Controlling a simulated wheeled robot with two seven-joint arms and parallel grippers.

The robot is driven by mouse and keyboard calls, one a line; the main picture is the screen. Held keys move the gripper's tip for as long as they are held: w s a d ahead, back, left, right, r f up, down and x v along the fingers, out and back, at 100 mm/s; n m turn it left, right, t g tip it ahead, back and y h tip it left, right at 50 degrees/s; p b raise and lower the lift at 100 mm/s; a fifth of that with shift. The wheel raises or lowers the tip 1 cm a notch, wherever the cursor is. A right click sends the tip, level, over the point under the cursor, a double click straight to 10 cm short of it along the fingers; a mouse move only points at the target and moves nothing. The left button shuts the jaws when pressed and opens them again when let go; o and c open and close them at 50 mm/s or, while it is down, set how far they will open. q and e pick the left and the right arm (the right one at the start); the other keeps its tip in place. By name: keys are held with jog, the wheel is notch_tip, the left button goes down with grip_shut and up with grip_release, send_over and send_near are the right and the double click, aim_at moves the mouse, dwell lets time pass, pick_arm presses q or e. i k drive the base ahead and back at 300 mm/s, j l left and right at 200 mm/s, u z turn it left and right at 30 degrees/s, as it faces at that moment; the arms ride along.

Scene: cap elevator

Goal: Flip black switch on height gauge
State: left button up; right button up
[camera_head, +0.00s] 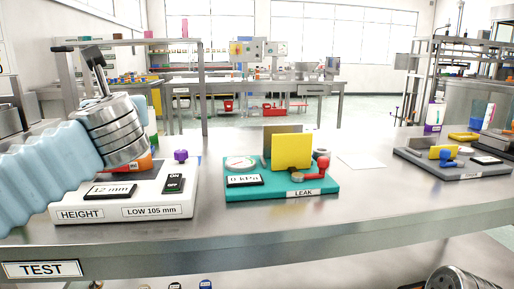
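The height gauge (122,197) is a white box labelled HEIGHT and LOW 105 mm, at the left of the steel table. Its display (110,191) reads 12 mm. The black switch (174,184) on its top right has ON and OFF markings in green and white. I cannot tell its position. A purple knob (181,155) stands behind it. My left arm in a pale blue sleeve crosses the gauge's left part. Its steel wrist rises to my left gripper (92,58), apart from the switch. I cannot tell whether its fingers are open. My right gripper is not in view.
A teal LEAK device (281,195) with a yellow block (292,152) and red handle stands right of the gauge. A grey device (458,163) sits further right. A white sheet (361,162) lies between them. The table's front edge (300,241) is clear.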

aim_at(173, 182)
jog(key=k+l, duration=0.75)
jog(key=k, duration=0.05)
